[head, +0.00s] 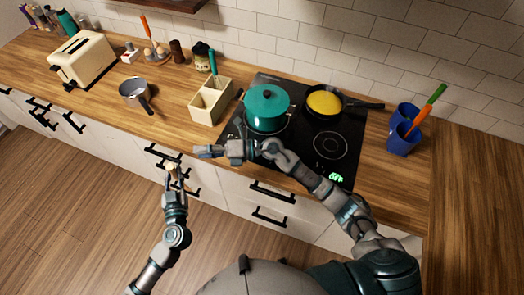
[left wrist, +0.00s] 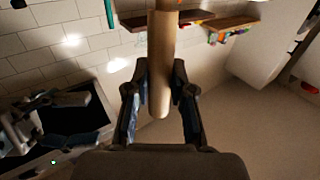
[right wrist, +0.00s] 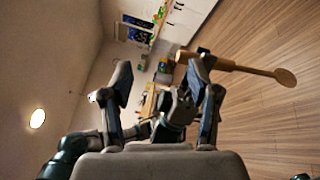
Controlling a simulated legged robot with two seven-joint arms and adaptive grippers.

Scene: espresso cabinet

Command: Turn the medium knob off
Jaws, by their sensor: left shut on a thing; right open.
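No separate knob can be made out in any view. The black cooktop (head: 348,171) has a green lit display (head: 336,177) at its front right; my right arm covers part of its front edge. My left gripper (head: 173,178) is low in front of the drawers and shut on a wooden spoon. The spoon's handle (left wrist: 161,60) stands between the fingers in the left wrist view, and the spoon (right wrist: 236,66) also shows in the right wrist view. My right gripper (head: 205,151) is open and empty, left of the cooktop near the counter's front edge.
On the cooktop stand a teal lidded pot (head: 266,106) and a black pan (head: 362,104) with yellow contents. A blue utensil cup (head: 403,140) is right; a cream caddy (head: 208,103), saucepan (head: 134,94) and toaster (head: 82,60) are left. The front-right burner is bare.

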